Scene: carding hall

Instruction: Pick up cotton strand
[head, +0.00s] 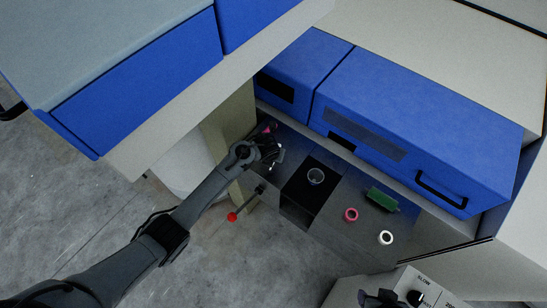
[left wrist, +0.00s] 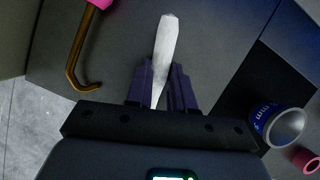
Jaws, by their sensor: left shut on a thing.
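The cotton strand (left wrist: 165,42) is a white, flattened strip in the left wrist view. It runs down between the two dark fingers of my left gripper (left wrist: 161,78), which is shut on it. Its far end sticks out past the fingertips, over the dark grey surface. In the head view my left gripper (head: 273,153) is at the left end of the dark worktop, and a small pale bit of the strand (head: 281,156) shows beside it. I cannot tell whether the strand touches the surface.
A pink-handled hook (left wrist: 80,45) lies left of the fingers. A red-knobbed lever (head: 232,216) stands near my left arm.

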